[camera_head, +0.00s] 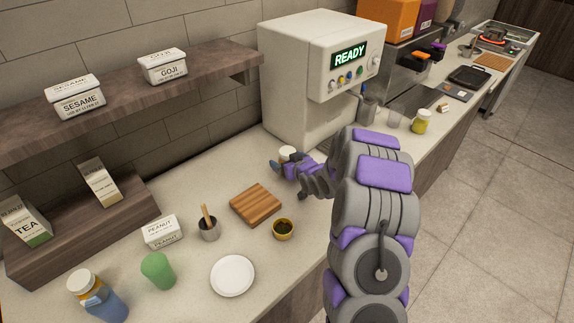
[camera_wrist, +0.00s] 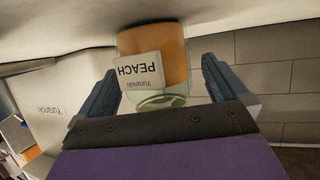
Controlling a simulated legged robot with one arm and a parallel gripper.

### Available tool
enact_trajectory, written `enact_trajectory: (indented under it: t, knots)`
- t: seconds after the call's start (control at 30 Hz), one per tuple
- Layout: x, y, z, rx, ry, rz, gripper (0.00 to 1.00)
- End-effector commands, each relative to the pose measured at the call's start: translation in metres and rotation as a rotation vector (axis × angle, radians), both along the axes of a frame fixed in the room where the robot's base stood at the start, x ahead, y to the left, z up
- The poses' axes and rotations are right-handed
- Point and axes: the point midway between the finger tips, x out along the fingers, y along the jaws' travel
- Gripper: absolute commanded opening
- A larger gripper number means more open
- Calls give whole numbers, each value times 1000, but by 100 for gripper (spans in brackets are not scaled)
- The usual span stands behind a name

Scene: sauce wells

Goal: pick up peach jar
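The peach jar (camera_wrist: 172,42) shows in the wrist view, orange with a white label reading PEACH, upside down in this picture. A pale glassy end of the jar lies nearest my gripper. My gripper (camera_wrist: 160,66) is open, with one dark blue finger on each side of the jar and a visible gap on both sides. I cannot tell how far the fingertips reach along the jar. In the head view, my gripper (camera_head: 282,166) is low over the counter in front of the white machine. A small white-topped jar (camera_head: 287,152) shows there, its lower part hidden by the gripper.
The white machine (camera_head: 312,75) with a READY display stands close behind my gripper. A wooden board (camera_head: 256,204), a small sauce bowl (camera_head: 283,229), a cup with a utensil (camera_head: 209,229) and a white plate (camera_head: 232,276) are nearby. A yellow-green jar (camera_head: 421,121) stands right of my arm.

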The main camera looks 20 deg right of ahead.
Motion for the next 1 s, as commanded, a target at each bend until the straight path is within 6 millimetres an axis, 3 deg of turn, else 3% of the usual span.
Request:
enact_trajectory:
  t: [0.07, 0.7, 1.0]
  knots:
    - [0, 0, 0, 0, 0, 0, 93]
    - [0, 0, 0, 0, 0, 0, 32]
    - [0, 0, 2, 0, -1, 0, 32]
